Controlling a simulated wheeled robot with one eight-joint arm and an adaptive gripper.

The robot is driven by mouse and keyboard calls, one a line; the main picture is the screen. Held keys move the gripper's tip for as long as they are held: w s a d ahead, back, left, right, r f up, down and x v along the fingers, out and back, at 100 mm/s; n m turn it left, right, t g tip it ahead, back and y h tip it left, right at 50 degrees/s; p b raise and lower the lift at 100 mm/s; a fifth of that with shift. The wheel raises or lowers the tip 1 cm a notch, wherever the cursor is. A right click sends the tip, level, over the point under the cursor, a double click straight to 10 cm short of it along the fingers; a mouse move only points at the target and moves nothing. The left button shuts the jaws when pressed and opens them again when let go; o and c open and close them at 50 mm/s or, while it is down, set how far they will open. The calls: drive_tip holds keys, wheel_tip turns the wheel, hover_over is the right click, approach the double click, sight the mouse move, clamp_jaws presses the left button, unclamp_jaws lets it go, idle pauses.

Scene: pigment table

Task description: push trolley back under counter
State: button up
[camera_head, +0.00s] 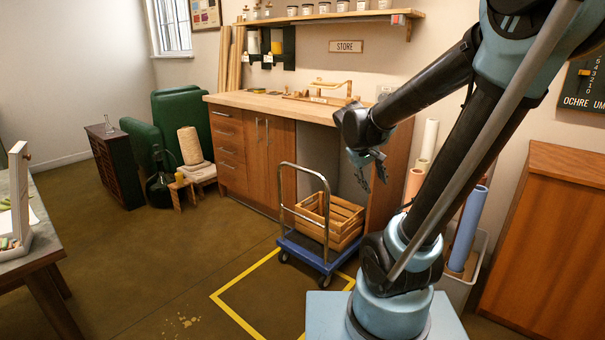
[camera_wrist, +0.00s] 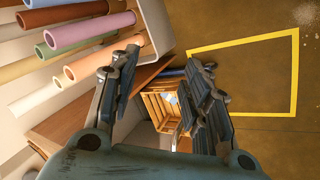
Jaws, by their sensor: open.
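The trolley (camera_head: 312,253) has a blue deck, small casters and an upright metal push handle (camera_head: 282,190). A slatted wooden crate (camera_head: 345,222) rides on its deck. The trolley stands in front of the counter's open bay, its near part over the yellow floor outline. The counter (camera_head: 255,102) has a wooden top with drawers and doors left of the bay. My gripper (camera_head: 368,170) is above and right of the trolley, apart from it. In the wrist view, my gripper (camera_wrist: 160,95) is open and empty, with the crate (camera_wrist: 160,105) seen beyond its fingers.
A white bin with rolled tubes (camera_head: 464,232) stands right of the counter, beside a wooden cabinet (camera_head: 548,235). A yellow outline (camera_head: 240,278) marks the floor. A green armchair (camera_head: 182,118) and dark drawer unit (camera_head: 115,168) are at left. The middle floor is clear.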

drive_tip(key=w+a+n+t+h, duration=0.1)
drive_tip(key=w+a, duration=0.2)
drive_tip(key=w, duration=0.4)
drive_tip(key=w+a+n+t+h, duration=0.1)
drive_tip(key=w+a+h, duration=0.1)
drive_tip(key=w, duration=0.5)
drive_tip(key=n+t+h, duration=0.3)
drive_tip(key=t, duration=0.2)
approach(302, 169)
drive_tip(key=s+d+r, duration=0.4)
drive_tip(key=d, duration=0.4)
drive_tip(key=a+f+n+t+h, duration=0.15)
drive_tip(key=a+f+t, duration=0.25)
drive_tip(key=a+f, duration=0.55)
drive_tip(key=shift+y, duration=0.25)
drive_tip(key=x, duration=0.5)
drive_tip(key=r+x, duration=0.1)
drive_tip(key=x, duration=0.4)
drive_tip(key=w+a+x, duration=0.1)
drive_tip(key=x, duration=0.4)
drive_tip(key=shift+s+a+r, duration=0.1)
drive_tip(key=shift+r, duration=0.15)
drive_tip(key=shift+c, duration=0.3)
clamp_jaws()
